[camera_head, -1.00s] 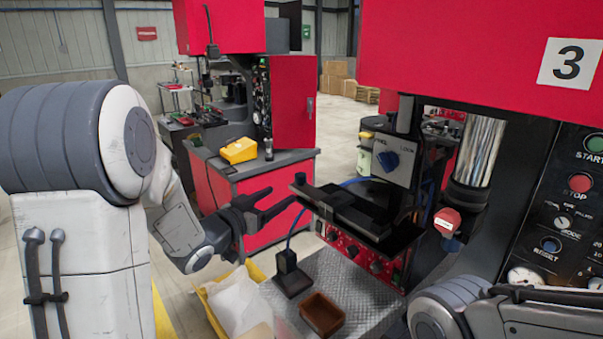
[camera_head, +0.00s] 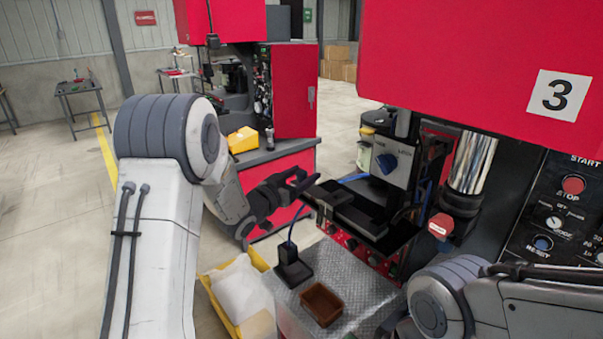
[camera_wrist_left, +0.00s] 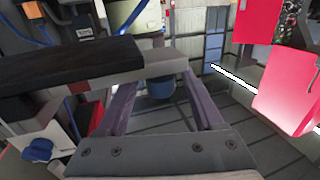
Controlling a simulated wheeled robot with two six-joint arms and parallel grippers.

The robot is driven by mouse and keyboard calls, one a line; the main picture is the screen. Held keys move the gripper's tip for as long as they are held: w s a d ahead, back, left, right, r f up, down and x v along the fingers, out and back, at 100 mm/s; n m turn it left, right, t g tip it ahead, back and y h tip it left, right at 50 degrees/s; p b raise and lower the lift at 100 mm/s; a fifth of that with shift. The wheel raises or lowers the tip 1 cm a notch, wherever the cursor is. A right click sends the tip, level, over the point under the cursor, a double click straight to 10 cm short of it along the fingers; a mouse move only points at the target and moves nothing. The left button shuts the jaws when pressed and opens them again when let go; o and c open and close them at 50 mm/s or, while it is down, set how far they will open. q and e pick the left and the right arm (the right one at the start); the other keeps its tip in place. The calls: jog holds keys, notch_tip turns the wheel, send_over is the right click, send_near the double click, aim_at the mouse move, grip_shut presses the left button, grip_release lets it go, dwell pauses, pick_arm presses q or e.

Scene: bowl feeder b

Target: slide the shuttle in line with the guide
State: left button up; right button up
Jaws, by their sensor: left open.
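A dark shuttle block (camera_head: 358,221) sits on a black slide with a raised guide (camera_head: 332,196) at the front of the red machine. I cannot tell exactly where the shuttle ends and the guide begins. My left gripper (camera_head: 303,182) is open at the left end of this slide. In the left wrist view, the gripper's two purple-grey fingers (camera_wrist_left: 162,103) stand apart, and a grey bar with a black top (camera_wrist_left: 143,67) crosses at their tips. I cannot tell whether they touch it. My right arm shows at the lower right, but its gripper is out of view.
A brown tray (camera_head: 322,304) and a small black stand (camera_head: 291,269) with a blue cable are on the metal plate below. A yellow bin (camera_head: 218,289) with a white bag stands to the left. A red-knobbed part (camera_head: 440,225) sits right of the slide.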

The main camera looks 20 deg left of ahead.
pick_arm(q)
grip_shut()
dwell(1.4)
